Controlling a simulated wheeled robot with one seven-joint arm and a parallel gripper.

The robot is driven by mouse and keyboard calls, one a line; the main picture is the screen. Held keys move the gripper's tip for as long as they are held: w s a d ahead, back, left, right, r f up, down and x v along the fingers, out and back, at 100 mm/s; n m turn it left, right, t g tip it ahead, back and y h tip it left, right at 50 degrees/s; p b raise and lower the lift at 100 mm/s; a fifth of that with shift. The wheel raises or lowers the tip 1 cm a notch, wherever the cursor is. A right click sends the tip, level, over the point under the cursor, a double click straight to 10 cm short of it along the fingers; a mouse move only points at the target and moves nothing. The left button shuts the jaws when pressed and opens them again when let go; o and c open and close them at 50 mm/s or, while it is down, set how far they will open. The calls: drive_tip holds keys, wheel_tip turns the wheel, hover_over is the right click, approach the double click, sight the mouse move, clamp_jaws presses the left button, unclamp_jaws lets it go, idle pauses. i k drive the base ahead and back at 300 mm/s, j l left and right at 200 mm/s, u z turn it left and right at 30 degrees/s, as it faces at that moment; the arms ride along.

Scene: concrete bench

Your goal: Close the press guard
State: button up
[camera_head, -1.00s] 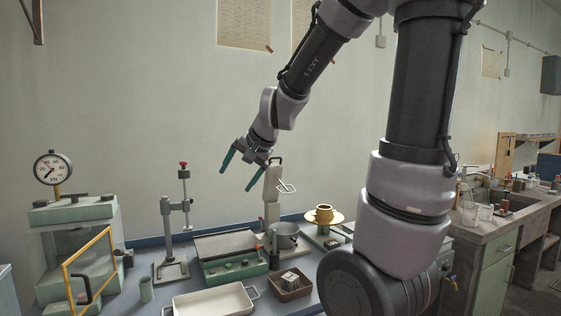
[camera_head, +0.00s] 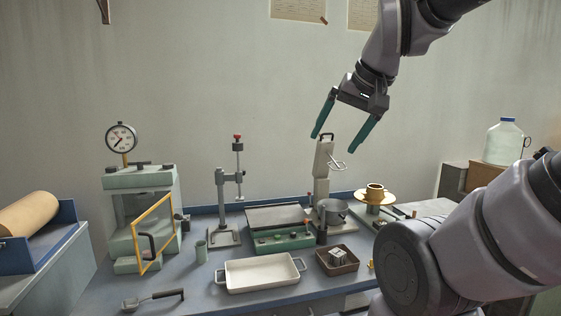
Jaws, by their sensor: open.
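The press (camera_head: 116,181) stands at the left of the bench, a pale green machine with a dial gauge (camera_head: 121,138) on top. Its guard (camera_head: 138,222) is a yellow-framed clear panel with a dark handle (camera_head: 149,244). The guard stands swung open, out from the press front toward the bench's near side. My gripper (camera_head: 341,138) is open and empty, high above the bench and well to the right of the press. Its two green fingers point down and left, near the top of the mixer-like stand (camera_head: 324,170).
A black-handled scoop (camera_head: 155,298) lies in front.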

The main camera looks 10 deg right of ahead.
sight(152, 258)
drive_tip(key=i+l+u, duration=0.15)
drive_tip(key=u, duration=0.2)
drive_tip(key=i+l+u, duration=0.4)
drive_tip(key=k+j, duration=0.1)
